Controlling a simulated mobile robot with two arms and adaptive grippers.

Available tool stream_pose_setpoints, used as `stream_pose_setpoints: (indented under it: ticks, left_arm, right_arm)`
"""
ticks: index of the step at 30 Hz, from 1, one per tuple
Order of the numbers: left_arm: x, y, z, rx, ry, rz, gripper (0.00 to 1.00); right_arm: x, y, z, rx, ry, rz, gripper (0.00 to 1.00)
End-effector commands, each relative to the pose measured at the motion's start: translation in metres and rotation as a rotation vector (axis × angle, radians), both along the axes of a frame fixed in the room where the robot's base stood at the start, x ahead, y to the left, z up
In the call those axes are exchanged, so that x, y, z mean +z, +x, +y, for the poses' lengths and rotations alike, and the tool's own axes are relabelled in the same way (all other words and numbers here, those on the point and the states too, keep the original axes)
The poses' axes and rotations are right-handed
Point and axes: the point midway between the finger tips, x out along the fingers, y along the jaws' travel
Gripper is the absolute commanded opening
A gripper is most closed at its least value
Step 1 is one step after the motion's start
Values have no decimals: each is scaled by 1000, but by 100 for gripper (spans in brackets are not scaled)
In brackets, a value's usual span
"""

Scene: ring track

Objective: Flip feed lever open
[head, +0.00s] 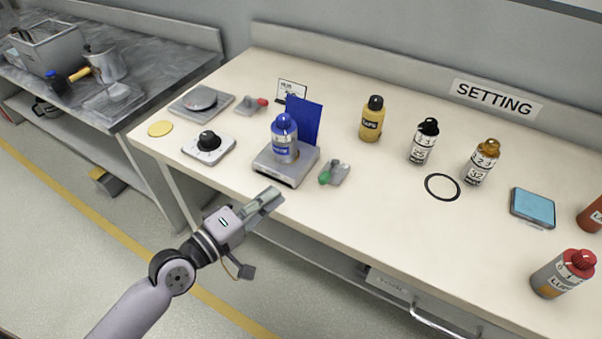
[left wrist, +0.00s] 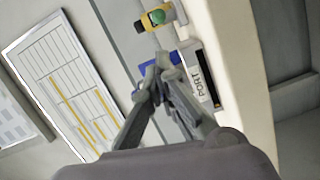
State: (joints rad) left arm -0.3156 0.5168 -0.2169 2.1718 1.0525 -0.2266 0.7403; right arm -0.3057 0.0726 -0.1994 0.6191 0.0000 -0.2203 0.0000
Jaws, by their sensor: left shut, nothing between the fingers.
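Two small levers on grey bases stand on the cream bench in the head view. One has a green knob (head: 325,177) and sits right of the grey scale-like device. The other has a red knob (head: 262,102) and sits behind and left of it. I cannot tell from labels which is the feed lever. My left gripper (head: 272,195) is shut and empty, in front of the bench edge near the device, apart from the green-knobbed lever. In the left wrist view its closed fingertips (left wrist: 157,72) show, with a green knob (left wrist: 157,17) beyond them. My right gripper is out of view.
A blue-capped bottle (head: 284,141) stands on the grey device (head: 287,173), before a blue panel (head: 304,117). A dial box (head: 209,150) lies to the left. A yellow bottle (head: 371,120) stands behind.

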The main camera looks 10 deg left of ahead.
Motion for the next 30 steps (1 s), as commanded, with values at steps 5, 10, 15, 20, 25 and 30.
stream_pose_setpoints:
  ticks: [5,10,15,20,25,30]
  left_arm:
    - [2,14,-8,2,-3,-2,0]
    - [1,40,-26,1,-3,-2,0]
    - [-1,64,-42,1,-2,-1,0]
    - [-4,78,-52,0,-2,1,0]
    - [-5,83,-55,0,1,1,0]
    - [-5,83,-55,0,1,1,0]
  right_arm:
    - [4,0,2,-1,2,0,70]
    - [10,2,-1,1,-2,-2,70]
    - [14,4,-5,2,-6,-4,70]
    - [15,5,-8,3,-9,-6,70]
    - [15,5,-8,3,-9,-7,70]
    - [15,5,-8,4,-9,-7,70]
